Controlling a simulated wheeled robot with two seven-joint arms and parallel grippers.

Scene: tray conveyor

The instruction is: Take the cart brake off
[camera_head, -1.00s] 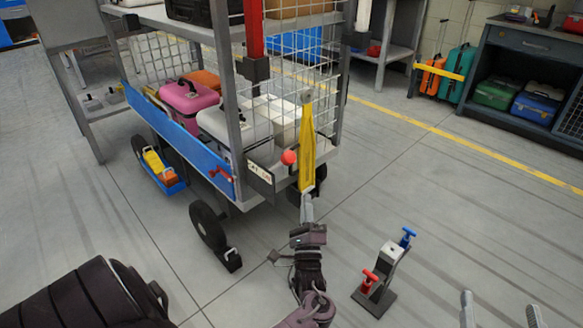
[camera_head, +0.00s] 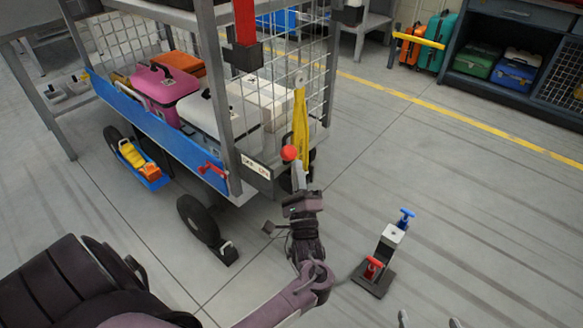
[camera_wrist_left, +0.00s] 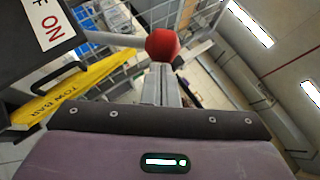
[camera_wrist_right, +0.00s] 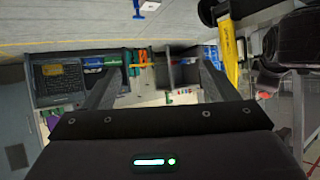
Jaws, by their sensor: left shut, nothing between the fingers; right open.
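The cart brake's red ball knob (camera_head: 289,152) sticks out at the cart's near corner, beside a lettered plate (camera_head: 256,176). In the left wrist view the red knob (camera_wrist_left: 162,45) is right at my fingertips, and the plate (camera_wrist_left: 48,22) shows "ON" and part of another word. My left gripper (camera_head: 299,170) is shut and empty, just below and right of the knob; I cannot tell whether it touches. In the left wrist view its fingers (camera_wrist_left: 160,82) are together. My right gripper (camera_head: 428,320) is open and empty at the bottom edge, away from the cart.
A yellow tow bar (camera_head: 301,125) stands upright against the cart (camera_head: 225,120) just behind the knob. A black wheel chock (camera_head: 227,252) lies by the front wheel. A stand with red and blue handles (camera_head: 385,250) is on the floor to the right. Floor farther right is clear.

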